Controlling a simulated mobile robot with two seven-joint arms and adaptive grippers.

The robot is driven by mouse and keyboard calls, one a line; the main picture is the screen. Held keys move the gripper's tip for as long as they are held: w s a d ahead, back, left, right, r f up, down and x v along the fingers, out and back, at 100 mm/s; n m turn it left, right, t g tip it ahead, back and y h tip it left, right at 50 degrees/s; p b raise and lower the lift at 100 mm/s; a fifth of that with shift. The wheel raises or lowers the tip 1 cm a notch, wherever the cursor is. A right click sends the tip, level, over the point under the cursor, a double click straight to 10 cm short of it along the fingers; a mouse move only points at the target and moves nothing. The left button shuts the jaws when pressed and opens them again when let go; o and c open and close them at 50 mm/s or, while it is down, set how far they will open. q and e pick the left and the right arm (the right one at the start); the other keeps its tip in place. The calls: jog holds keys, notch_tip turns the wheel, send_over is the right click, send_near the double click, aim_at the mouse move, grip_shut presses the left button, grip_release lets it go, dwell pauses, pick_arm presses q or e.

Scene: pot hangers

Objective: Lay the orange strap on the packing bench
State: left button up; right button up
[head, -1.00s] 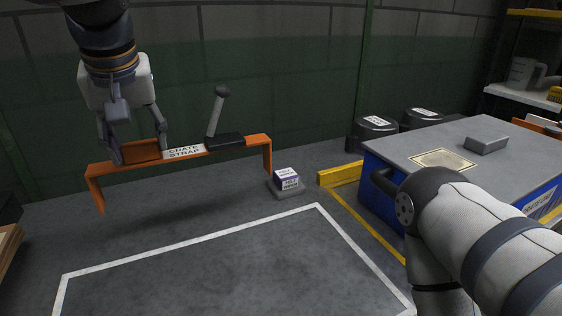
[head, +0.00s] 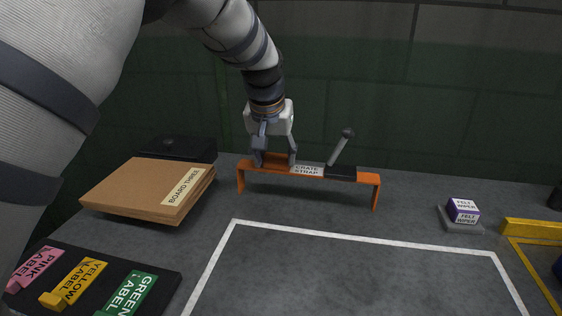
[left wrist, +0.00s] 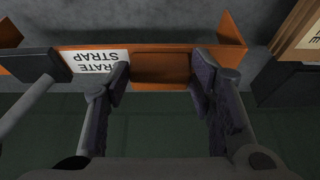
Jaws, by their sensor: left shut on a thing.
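The orange strap (head: 316,171) is a long bracket-like bar with bent-down ends, a white "CRATE STRAP" label and a dark lever standing up from it. My left gripper (head: 273,162) is shut on its orange block near the left end. The left wrist view shows the strap (left wrist: 222,44) between the two fingers (left wrist: 160,75). The strap is level over the back of the grey bench top (head: 350,262); I cannot tell whether its ends touch the surface. My right gripper is out of view.
A stack of brown boards (head: 135,188) lies at left. A dark tray (head: 165,299) holds pink, yellow and green labels. A felt wiper (head: 463,211) sits on a small grey pad at right. A yellow bar (head: 533,230) is beyond it. The white-outlined area (head: 365,238) is clear.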

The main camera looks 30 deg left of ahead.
pick_arm(q)
jog(key=shift+d+f, duration=0.15)
jog(key=shift+f, duration=0.7)
jog(key=shift+f, duration=0.1)
jog(key=o, duration=1.2)
jog(key=shift+c, duration=0.2)
jog(key=p+v, duration=0.1)
jog(key=v, duration=1.1)
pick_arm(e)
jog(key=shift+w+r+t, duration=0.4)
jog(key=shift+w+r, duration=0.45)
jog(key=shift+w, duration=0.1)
